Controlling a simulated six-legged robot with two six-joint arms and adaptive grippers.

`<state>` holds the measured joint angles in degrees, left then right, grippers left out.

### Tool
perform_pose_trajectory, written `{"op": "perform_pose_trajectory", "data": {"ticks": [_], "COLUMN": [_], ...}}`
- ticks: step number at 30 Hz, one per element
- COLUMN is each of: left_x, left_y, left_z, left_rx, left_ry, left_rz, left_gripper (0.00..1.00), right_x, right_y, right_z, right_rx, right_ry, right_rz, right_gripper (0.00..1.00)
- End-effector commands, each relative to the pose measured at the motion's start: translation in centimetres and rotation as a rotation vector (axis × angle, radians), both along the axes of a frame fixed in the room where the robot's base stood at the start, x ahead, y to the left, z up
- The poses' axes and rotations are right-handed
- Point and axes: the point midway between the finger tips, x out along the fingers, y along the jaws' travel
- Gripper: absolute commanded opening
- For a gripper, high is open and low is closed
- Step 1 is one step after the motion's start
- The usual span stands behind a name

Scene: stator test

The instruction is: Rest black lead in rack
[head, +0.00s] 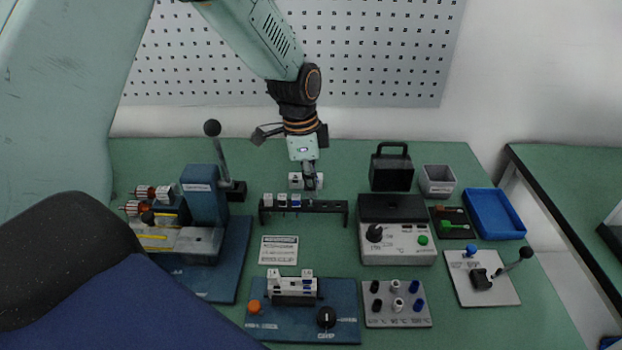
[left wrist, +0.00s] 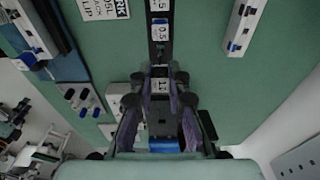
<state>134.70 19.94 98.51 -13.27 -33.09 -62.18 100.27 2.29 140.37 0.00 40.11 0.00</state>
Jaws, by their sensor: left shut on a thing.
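The black rack (head: 334,209) is a low bar on legs in the middle of the green bench, with white and blue labelled pieces along its left part. It also shows in the left wrist view (left wrist: 156,10), running up the picture with white number labels. My left gripper (head: 311,185) points down at the rack's middle, close to it. In the left wrist view its fingers (left wrist: 161,78) are shut on a dark thing, apparently the black lead (left wrist: 160,122), largely hidden by the fingers. Whether the lead touches the rack is unclear. My right gripper is out of view.
A white-and-grey part (head: 295,181) stands just behind the rack. A grey tester (head: 396,247) is to the right, a blue press base (head: 226,262) to the left, a placard (head: 279,250) and a clamp fixture (head: 292,290) in front. A blue tray (head: 497,214) lies farther right.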

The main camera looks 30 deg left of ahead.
Motion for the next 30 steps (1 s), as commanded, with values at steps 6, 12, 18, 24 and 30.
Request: {"op": "perform_pose_trajectory", "data": {"ticks": [6,12,18,24,30], "left_x": [-0.01,0.00,-0.02,-0.03,-0.02], "left_y": [0.03,0.03,0.05,0.06,0.08], "left_z": [-0.11,-0.12,-0.28,-0.61,-0.76], "left_rx": [0.000,0.000,0.000,-0.001,0.000], "left_ry": [0.000,0.000,0.000,-0.001,-0.001], "left_rz": [0.000,0.000,0.000,0.000,0.000], "left_gripper": [0.00,0.00,0.00,0.00,0.00], "right_x": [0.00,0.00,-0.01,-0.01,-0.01], "right_y": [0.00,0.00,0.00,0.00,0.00], "right_z": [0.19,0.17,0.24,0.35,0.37], "right_rx": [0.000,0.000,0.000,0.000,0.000], "right_ry": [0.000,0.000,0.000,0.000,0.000], "right_rz": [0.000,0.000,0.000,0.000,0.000], "right_gripper": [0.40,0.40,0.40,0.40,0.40]}}
